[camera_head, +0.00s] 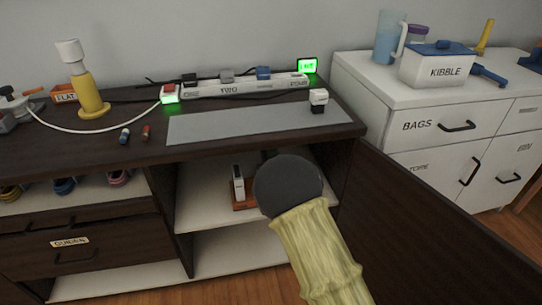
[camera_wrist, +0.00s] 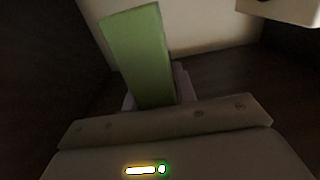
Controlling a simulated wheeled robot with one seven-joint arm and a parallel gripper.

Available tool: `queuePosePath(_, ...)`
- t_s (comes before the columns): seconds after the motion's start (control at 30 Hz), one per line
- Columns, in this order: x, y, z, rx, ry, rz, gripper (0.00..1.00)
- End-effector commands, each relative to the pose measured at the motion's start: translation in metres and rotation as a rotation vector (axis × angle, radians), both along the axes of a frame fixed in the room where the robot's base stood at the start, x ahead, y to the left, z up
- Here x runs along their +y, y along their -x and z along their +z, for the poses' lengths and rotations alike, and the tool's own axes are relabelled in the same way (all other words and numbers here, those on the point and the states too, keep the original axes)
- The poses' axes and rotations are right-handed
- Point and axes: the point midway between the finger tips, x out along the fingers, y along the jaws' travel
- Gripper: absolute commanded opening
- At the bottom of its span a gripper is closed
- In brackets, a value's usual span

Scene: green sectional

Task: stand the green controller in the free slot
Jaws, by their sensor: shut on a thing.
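A flat green controller (camera_wrist: 140,55) stands out from between the pale fingers of my gripper (camera_wrist: 156,92) in the wrist view; the gripper is shut on it. In the head view my dark wrist hides the fingers and the controller. A reddish-brown stand (camera_head: 240,204) sits on the white shelf inside the open cabinet, just left of my wrist. A white controller (camera_head: 238,182) stands upright in it. The stand's right part is hidden behind my wrist, so I cannot see the free slot. A white piece (camera_wrist: 285,8) shows at the wrist view's top right.
The cabinet's open door (camera_head: 430,225) stands to the right of my arm. The dark cabinet top (camera_head: 70,145) is above the shelf, with a grey mat (camera_head: 230,124) and a power strip (camera_head: 240,87). A lower shelf (camera_head: 235,252) is empty where visible.

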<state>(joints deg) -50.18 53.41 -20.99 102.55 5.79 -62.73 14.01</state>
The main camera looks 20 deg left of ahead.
Motion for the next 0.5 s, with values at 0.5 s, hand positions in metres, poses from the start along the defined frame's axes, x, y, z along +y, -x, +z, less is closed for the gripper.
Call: queuePosePath(0.5, -0.004, -0.002, -0.044, 0.0, -0.001, -0.006, 0.0)
